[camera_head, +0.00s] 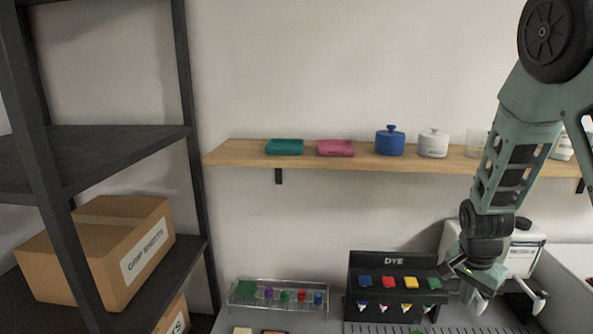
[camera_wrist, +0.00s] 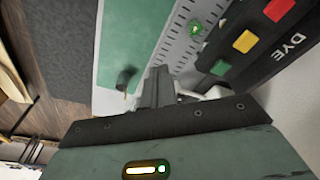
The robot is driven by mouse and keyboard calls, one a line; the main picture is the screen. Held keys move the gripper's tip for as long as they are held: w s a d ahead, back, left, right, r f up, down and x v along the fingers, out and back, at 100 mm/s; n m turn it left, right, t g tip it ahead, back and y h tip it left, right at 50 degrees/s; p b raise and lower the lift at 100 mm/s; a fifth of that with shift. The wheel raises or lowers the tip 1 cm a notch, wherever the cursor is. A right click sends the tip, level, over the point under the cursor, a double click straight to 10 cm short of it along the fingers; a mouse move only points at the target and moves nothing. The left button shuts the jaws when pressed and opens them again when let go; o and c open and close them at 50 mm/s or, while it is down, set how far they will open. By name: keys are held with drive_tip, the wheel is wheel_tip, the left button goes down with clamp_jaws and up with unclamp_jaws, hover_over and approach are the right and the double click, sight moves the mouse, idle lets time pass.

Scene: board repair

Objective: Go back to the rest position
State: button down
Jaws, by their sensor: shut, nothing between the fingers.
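My gripper (camera_wrist: 157,76) is shut and empty in the wrist view, its dark fingers together above the work surface. In the head view my green and black arm comes down from the upper right, and its wrist end hangs just right of the black DYE rack (camera_head: 394,262). The fingertips are hard to make out there. The DYE rack also shows at the upper right of the wrist view (camera_wrist: 270,45). A green board or mat (camera_wrist: 135,40) lies beyond the fingers, beside a grey slotted strip (camera_wrist: 185,35).
A clear rack (camera_head: 277,294) with coloured pieces stands left of the DYE rack. A white machine (camera_head: 525,250) stands behind my wrist. A wooden wall shelf (camera_head: 235,153) holds trays and jars, and my arm passes in front of its right part. Dark shelving (camera_head: 95,150) with a GRIP SHEETS box (camera_head: 105,250) fills the left.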

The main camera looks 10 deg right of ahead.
drive_tip(key=s+a+n+y+b, duration=0.1)
drive_tip(key=s+a+n+b, duration=0.3)
drive_tip(key=a, duration=0.6)
drive_tip(key=s+a+n+y+b, duration=0.1)
drive_tip(key=a+n+b, duration=0.1)
drive_tip(key=a+n, duration=0.65)
drive_tip(key=s+a+r+n+b, duration=0.1)
drive_tip(key=s+a+n+b, duration=0.4)
drive_tip(key=s+a+n, duration=0.3)
drive_tip(key=s+a, duration=0.4)
drive_tip(key=s, duration=0.4)
drive_tip(key=shift+a+n+g+b, duration=0.25)
drive_tip(key=shift+n+g+b, duration=0.05)
drive_tip(key=shift+n+g, duration=0.1)
